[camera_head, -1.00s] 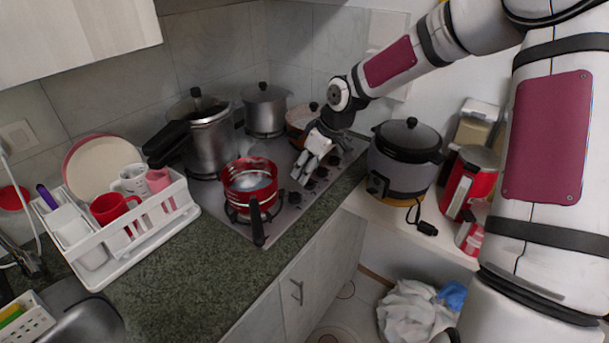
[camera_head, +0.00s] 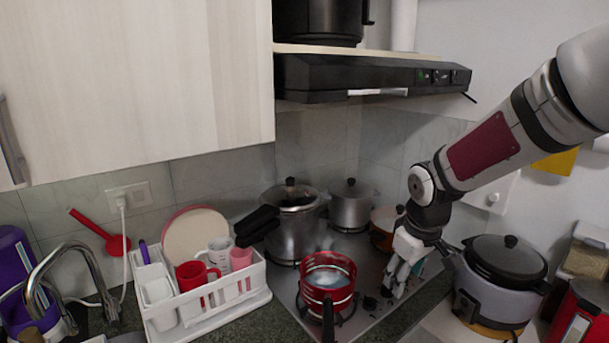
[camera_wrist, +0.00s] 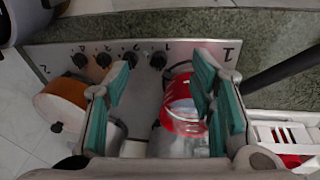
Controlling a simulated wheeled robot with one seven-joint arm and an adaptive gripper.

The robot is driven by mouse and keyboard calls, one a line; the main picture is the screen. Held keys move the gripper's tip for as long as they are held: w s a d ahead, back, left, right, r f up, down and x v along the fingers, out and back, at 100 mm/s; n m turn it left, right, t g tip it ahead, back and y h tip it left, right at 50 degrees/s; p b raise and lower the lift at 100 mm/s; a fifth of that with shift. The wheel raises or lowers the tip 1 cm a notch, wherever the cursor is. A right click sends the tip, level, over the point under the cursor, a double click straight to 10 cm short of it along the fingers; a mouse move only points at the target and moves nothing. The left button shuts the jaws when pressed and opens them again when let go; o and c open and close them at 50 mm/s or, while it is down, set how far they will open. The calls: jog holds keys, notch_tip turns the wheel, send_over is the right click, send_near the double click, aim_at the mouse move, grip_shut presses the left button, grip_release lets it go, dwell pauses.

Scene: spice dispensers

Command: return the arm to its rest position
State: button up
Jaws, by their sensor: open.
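My gripper (camera_head: 393,277) hangs over the right part of the stove (camera_head: 372,262), pointing down near its control knobs. It is open and empty. In the wrist view my gripper (camera_wrist: 160,95) shows two greenish finger pads spread apart, with the stove panel and knobs (camera_wrist: 120,57) below. My arm reaches in from the upper right of the head view. A red pot (camera_head: 328,283) stands on the stove to the left of the gripper; it also shows in the wrist view (camera_wrist: 182,105) behind the right finger.
A pressure cooker (camera_head: 293,225) and a steel pot (camera_head: 351,207) stand at the back of the stove. A grey rice cooker (camera_head: 495,285) is right of the gripper. A white dish rack (camera_head: 205,305) is at left. A black range hood (camera_head: 375,77) hangs above.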

jog(key=s+r+m+t, duration=0.1)
jog(key=s+r, duration=0.3)
jog(key=s, duration=0.4)
jog(key=s+a+r+m, duration=0.1)
jog(key=s+r+m, duration=0.2)
jog(key=s+r, duration=0.2)
jog(key=s+a+r+m+t, duration=0.1)
jog(key=s+r, duration=0.4)
jog(key=s, duration=0.6)
jog(key=shift+s+a+m+t, duration=0.3)
jog(key=shift+s+m, duration=0.1)
jog(key=shift+m, duration=0.2)
